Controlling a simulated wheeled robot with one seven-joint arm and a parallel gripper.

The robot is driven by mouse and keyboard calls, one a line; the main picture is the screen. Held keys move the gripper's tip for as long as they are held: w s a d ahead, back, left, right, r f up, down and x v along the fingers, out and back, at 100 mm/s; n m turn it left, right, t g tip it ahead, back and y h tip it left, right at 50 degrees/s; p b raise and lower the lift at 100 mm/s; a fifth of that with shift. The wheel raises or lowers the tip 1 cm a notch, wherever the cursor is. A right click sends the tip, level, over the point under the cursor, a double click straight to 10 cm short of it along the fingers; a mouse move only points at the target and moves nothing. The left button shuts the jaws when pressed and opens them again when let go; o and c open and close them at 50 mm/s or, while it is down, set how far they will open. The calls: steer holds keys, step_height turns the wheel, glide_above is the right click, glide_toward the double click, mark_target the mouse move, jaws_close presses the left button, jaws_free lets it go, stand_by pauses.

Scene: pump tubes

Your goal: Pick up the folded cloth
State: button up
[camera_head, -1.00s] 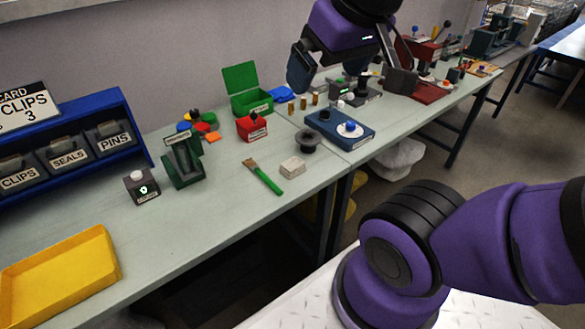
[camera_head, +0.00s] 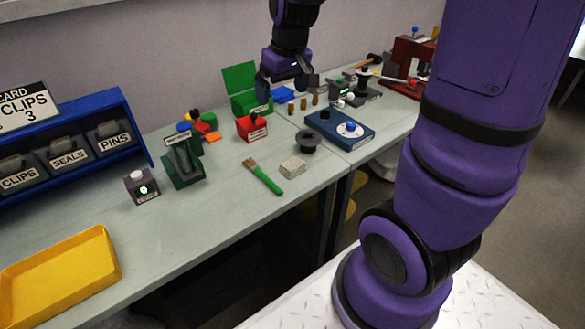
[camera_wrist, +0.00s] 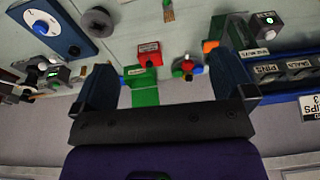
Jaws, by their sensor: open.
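A flat blue piece (camera_head: 283,92), which looks like the folded cloth, lies on the bench behind and to the right of the open green box (camera_head: 246,100). My gripper (camera_head: 287,83) points down over this spot with its fingers apart and nothing visibly held. How high it is above the blue piece is hard to tell. In the wrist view my gripper (camera_wrist: 166,78) is open, with the green box (camera_wrist: 142,84) between its fingers.
Near the gripper stand small brass cylinders (camera_head: 303,104), a red box (camera_head: 251,128) and a blue pump plate (camera_head: 340,129). A pale speckled block (camera_head: 293,167), a brush (camera_head: 265,178) and a black spool (camera_head: 308,141) lie nearer. The front left of the bench is clear beside a yellow tray (camera_head: 108,262).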

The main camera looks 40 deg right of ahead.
steer(key=w+d+f+g, duration=0.1)
steer(key=w+d+f, duration=0.15)
steer(key=f, duration=0.25)
steer(key=w+d+f, duration=0.1)
steer(key=w+f, duration=0.2)
steer(key=f, duration=0.3)
steer(key=g, duration=0.1)
glide_toward(292, 163)
steer(key=f, duration=0.5)
steer(key=shift+w+a+f, duration=0.15)
steer(key=shift+a+f, duration=0.05)
steer(key=shift+f, duration=2.8)
steer(key=c, duration=0.9)
steer(key=shift+r, duration=0.15)
